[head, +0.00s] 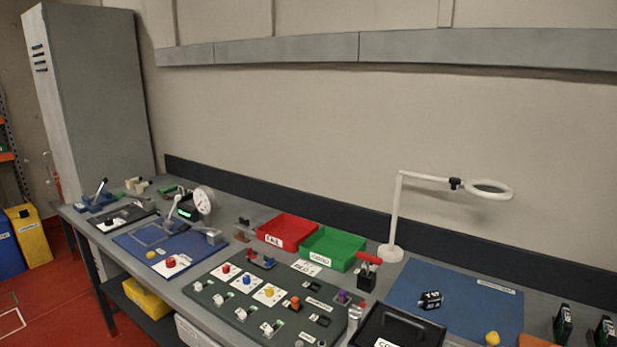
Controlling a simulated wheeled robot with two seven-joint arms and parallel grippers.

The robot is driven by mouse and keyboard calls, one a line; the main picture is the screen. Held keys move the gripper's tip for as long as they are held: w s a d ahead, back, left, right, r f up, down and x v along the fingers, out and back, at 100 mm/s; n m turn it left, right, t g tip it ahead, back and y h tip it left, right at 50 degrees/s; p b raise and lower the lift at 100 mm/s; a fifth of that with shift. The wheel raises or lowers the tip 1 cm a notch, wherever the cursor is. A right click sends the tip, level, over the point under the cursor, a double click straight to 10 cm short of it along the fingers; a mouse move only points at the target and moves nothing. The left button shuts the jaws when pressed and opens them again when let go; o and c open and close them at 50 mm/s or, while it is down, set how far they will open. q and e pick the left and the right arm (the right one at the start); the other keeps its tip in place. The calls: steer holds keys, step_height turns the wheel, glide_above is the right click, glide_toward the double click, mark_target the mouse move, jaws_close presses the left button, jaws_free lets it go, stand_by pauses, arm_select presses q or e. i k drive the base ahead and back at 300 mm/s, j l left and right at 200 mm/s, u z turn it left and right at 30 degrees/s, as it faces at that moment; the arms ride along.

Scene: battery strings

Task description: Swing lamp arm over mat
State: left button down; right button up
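A white magnifier lamp stands at the back right of the bench, with a round base (390,252) and an upright post (396,212). A blue mat (455,285) lies below and to the right of the post. The head hangs high, above the back part of the mat in the picture; its exact depth over the mat I cannot tell. Neither of my grippers is in view.
A small black block (430,300) and a yellow knob (492,338) lie on the mat. Red (270,240) and green (345,255) bins stand left of the lamp. A red-handled tool (367,272) and a black tray (373,328) are near it. Black batteries (562,322) stand at right.

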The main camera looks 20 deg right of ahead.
mark_target(455, 183)
steer(key=z, duration=1.75)
